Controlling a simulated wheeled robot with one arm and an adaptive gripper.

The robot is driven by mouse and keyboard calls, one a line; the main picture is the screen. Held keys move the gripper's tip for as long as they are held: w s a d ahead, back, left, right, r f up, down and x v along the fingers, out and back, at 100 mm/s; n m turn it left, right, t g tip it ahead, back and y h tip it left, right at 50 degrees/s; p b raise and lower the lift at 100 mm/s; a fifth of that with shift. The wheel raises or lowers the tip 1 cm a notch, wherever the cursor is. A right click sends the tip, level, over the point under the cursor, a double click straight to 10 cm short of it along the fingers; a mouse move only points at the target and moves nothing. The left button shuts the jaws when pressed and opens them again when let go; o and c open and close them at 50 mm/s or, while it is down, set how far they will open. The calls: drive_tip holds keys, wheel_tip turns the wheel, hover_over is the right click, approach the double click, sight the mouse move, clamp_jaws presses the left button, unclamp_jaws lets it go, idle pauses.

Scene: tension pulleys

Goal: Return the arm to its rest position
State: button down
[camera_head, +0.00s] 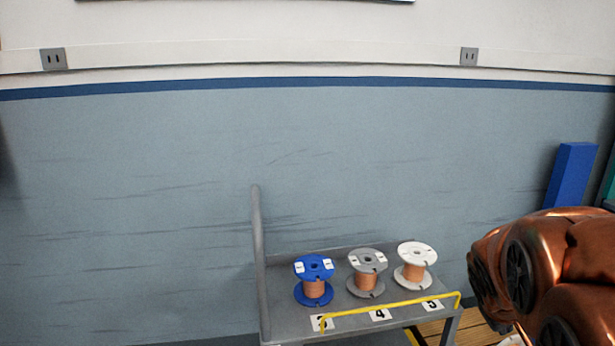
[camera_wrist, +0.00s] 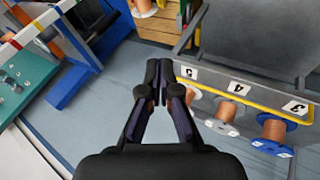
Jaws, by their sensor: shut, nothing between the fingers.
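My gripper (camera_wrist: 158,82) shows in the wrist view with its two dark fingers together, shut and empty. It is not visible in the head view, where only part of my copper-coloured arm shows at the lower right. Three spools with copper-coloured winding stand upright on a grey cart: a blue spool (camera_head: 314,280), a grey spool (camera_head: 368,272) and a white spool (camera_head: 415,262). In the wrist view the blue spool (camera_wrist: 272,135) and the grey spool (camera_wrist: 227,115) lie to the right of the fingers, apart from them.
The grey cart (camera_head: 335,262) has a yellow rail (camera_head: 390,312), number labels and an upright post (camera_head: 259,250). A blue post (camera_head: 570,175) stands at the right by the wall. A blue frame (camera_wrist: 70,85) and a work table are at the wrist view's left.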

drive_tip(key=s+a+f+m+g+y, duration=0.1)
drive_tip(key=s+a+f+g+y, duration=0.25)
drive_tip(key=s+a, duration=0.75)
drive_tip(key=s+a+f+g+y, duration=0.2)
drive_tip(key=s+a+g, duration=0.2)
drive_tip(key=s+a, duration=0.7)
wheel_tip(320, 180, up, 21)
drive_tip(key=s+d+t+p, duration=0.1)
drive_tip(key=s+p, duration=0.1)
drive_tip(key=p, duration=1.8)
drive_tip(key=shift+s+d, duration=0.35)
drive_tip(key=shift+s, duration=0.05)
